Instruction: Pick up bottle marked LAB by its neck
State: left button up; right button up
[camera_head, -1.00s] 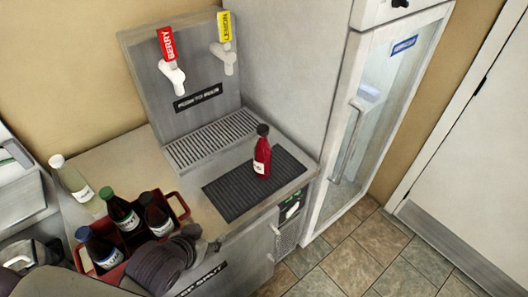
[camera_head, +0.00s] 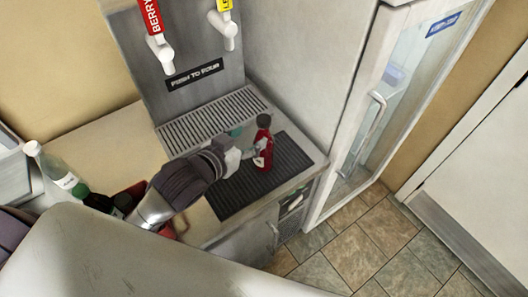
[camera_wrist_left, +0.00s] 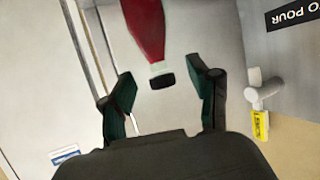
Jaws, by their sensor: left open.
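A red bottle (camera_head: 264,155) with a black cap and a white label stands upright on the black ribbed mat (camera_head: 231,194). I cannot read its label now. My left gripper (camera_head: 246,145) is open just left of the bottle's upper part, its arm coming from the lower left. The bottle's left side is partly hidden by the gripper in the head view.
A red carrier (camera_head: 167,229) with dark bottles is mostly hidden behind my arm. A clear bottle (camera_head: 56,169) with a white cap stands left of it. A drip grille (camera_head: 212,118) and taps (camera_head: 161,52) are behind the mat. A glass-door fridge (camera_head: 375,110) stands to the right.

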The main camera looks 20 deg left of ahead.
aim_at(261, 129)
pick_arm(q)
jog(key=shift+x, duration=1.1)
jog(key=shift+w+d+b, duration=0.2)
jog(key=shift+w+b, duration=0.05)
jog(key=shift+b, duration=0.25)
jog(key=b+x, duration=0.2)
jog(key=x, duration=0.1)
jog(key=shift+w+d, duration=0.35)
jog(key=shift+w, duration=0.25)
jog(key=shift+s, duration=0.1)
pick_arm(e)
jog(key=w+f, duration=0.2)
jog(key=f, duration=0.1)
jog(key=shift+w+d+f, duration=0.1)
jog(key=shift+w+f, duration=0.1)
jog(key=shift+w, duration=0.2)
jog(key=shift+t, duration=0.3)
pick_arm(q)
grip_shut()
pick_arm(e)
jog(key=shift+w, duration=0.5)
pick_arm(q)
jog(key=shift+r, duration=0.1)
